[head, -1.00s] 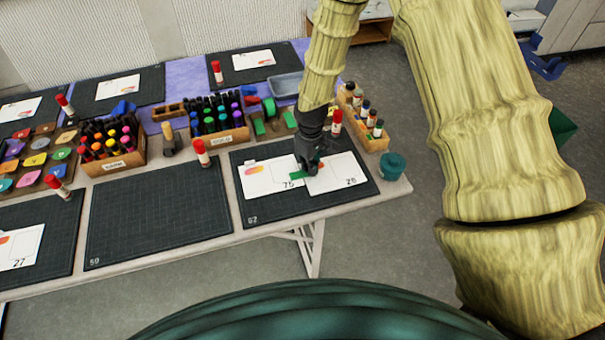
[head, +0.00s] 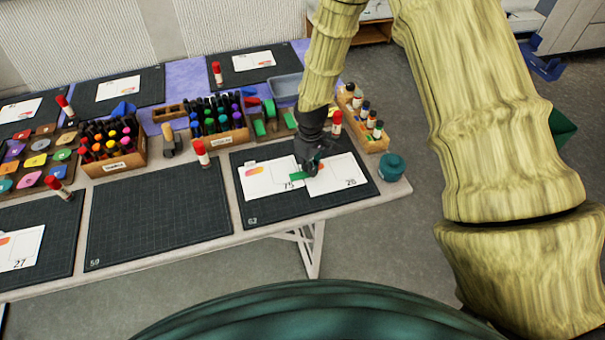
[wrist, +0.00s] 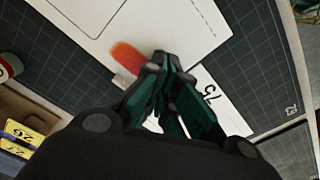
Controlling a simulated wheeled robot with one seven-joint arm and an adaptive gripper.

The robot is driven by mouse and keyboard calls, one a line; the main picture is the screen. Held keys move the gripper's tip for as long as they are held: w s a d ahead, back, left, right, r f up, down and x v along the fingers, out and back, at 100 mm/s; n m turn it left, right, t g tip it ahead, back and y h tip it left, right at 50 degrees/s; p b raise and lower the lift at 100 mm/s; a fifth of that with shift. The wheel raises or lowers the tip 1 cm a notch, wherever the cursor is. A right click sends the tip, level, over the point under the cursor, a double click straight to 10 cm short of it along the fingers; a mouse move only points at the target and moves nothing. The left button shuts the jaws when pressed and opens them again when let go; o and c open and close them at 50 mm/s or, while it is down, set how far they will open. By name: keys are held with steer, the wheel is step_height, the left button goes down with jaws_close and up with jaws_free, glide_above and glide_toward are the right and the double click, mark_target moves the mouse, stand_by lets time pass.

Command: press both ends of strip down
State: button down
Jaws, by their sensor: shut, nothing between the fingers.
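The left card (head: 268,183) bears the number 75 and the right card (head: 342,173) the number 28. My gripper (head: 311,170) is shut and empty, low over the seam at the strip's right part, which it partly hides. I cannot tell whether the fingertips touch the strip. In the wrist view, the shut fingertips (wrist: 165,62) are over a card with an orange shape, and the strip cannot be made out.
A red glue stick (head: 336,122) stands behind the right card, beside a wooden rack of small bottles (head: 362,120). A teal jar (head: 391,167) stands at the table's right end. Marker boxes (head: 218,133) stand behind the mat. The neighbouring mat (head: 158,215) is bare.

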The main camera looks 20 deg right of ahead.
steer(key=shift+r+p, duration=2.1)
steer(key=shift+r, duration=1.2)
steer(key=shift+a+f, duration=0.1)
